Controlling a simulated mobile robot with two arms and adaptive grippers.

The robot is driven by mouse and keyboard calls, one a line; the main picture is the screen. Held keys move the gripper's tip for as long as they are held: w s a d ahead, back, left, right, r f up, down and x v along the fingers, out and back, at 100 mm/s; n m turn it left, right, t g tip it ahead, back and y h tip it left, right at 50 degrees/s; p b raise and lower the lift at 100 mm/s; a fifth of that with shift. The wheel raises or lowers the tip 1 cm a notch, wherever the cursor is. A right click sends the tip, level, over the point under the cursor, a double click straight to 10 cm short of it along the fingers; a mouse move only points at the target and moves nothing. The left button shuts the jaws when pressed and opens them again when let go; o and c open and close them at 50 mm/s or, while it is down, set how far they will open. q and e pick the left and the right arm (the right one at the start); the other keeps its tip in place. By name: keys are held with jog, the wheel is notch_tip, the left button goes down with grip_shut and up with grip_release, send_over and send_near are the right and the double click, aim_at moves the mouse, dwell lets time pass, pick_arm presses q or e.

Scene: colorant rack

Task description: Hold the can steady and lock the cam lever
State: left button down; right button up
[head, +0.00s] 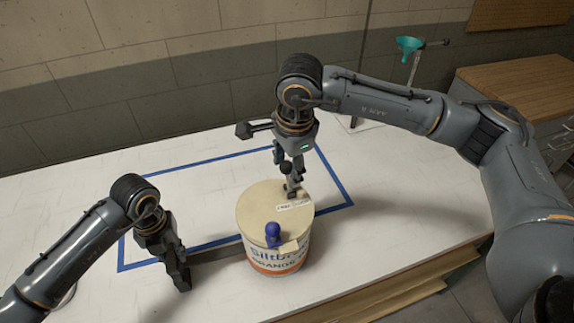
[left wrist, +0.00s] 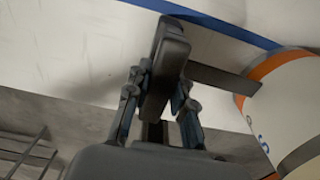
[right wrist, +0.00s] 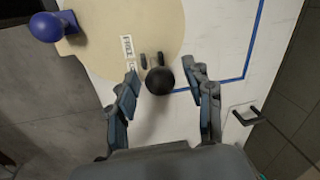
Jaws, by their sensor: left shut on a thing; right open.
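The can (head: 275,262), white with an orange band and a cream lid (head: 262,205), stands upright on the table. A grey bar (head: 215,252) runs from its left side to a dark grip block (left wrist: 165,65). My left gripper (head: 172,255) is shut on that block; its fingers (left wrist: 155,95) lie on both sides of it. A black ball knob (right wrist: 160,80), seemingly the cam lever's end, shows over the lid edge in the right wrist view. My right gripper (right wrist: 165,90) is open, a finger on each side of the knob; contact cannot be told. The lever's lower part is partly hidden.
A blue knob (head: 273,232) stands at the lid's near edge and also shows in the right wrist view (right wrist: 46,27). Blue tape (head: 335,180) outlines an area on the white table (head: 400,190). A teal funnel (head: 409,44) is on a stand behind.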

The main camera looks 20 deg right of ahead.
jog(key=shift+f, duration=0.1)
grip_shut()
dwell(0.4)
jog(key=d+y, duration=0.2)
jog(key=y, duration=0.1)
jog(key=d+y, duration=0.1)
jog(key=shift+d+f+m+y, duration=0.2)
jog(key=shift+f+m+y, duration=0.05)
jog(key=shift+m+y, duration=0.05)
jog(key=shift+d+f+y, duration=0.2)
jog(key=shift+d+y, duration=0.3)
jog(key=shift+y, duration=0.25)
jog(key=shift+d+f+y, duration=0.2)
jog(key=shift+d+y, duration=0.3)
jog(key=shift+y, duration=0.25)
grip_release()
